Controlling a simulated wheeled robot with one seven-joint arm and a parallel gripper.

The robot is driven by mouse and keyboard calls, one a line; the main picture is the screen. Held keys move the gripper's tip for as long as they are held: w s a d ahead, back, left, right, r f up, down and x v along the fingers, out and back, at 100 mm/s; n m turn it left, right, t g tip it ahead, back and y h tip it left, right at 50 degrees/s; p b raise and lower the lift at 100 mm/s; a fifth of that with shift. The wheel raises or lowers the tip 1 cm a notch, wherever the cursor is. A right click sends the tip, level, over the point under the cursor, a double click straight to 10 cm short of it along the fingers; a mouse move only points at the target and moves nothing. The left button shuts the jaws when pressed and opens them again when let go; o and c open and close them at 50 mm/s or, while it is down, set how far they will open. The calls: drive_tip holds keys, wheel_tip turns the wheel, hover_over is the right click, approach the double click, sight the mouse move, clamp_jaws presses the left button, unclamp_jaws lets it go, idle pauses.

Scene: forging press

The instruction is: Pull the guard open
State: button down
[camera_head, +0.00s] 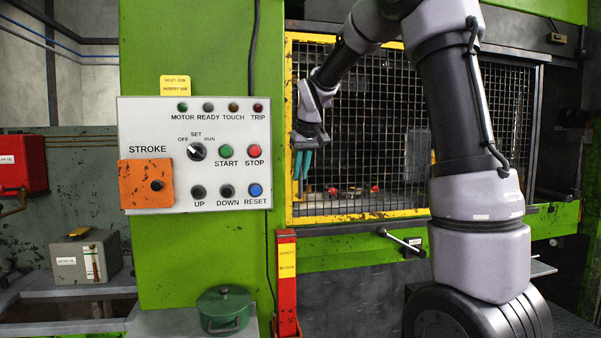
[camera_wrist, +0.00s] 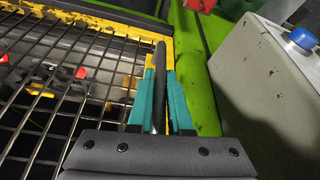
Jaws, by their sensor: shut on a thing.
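The guard (camera_head: 360,217) is a black wire mesh in a yellow frame across the front of the green press. Its left edge stands near the control panel; my arm hides part of its right side. A dark round bar handle (camera_wrist: 160,58) runs along the guard's yellow edge in the wrist view. My gripper (camera_head: 303,165), with teal fingers, is at the guard's left edge. In the wrist view my gripper (camera_wrist: 160,88) has its fingers on both sides of the handle, shut on it.
A white control panel (camera_head: 225,190) stands left of the guard and close beside my gripper. A red safety block (camera_head: 286,275) stands below the guard's left corner. A lever (camera_head: 400,239) sticks out below the guard. More mesh (camera_head: 505,120) lies right of my arm.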

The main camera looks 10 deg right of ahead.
drive_tip(key=shift+d+r, duration=0.1)
idle(0.8)
drive_tip(key=d, duration=5.1)
drive_tip(key=shift+d, duration=0.2)
drive_tip(key=c, duration=0.8)
unclamp_jaws()
drive_tip(key=shift+c, duration=0.2)
drive_tip(key=v, duration=1)
drive_tip(key=shift+s+r, duration=0.2)
drive_tip(key=shift+r, duration=0.15)
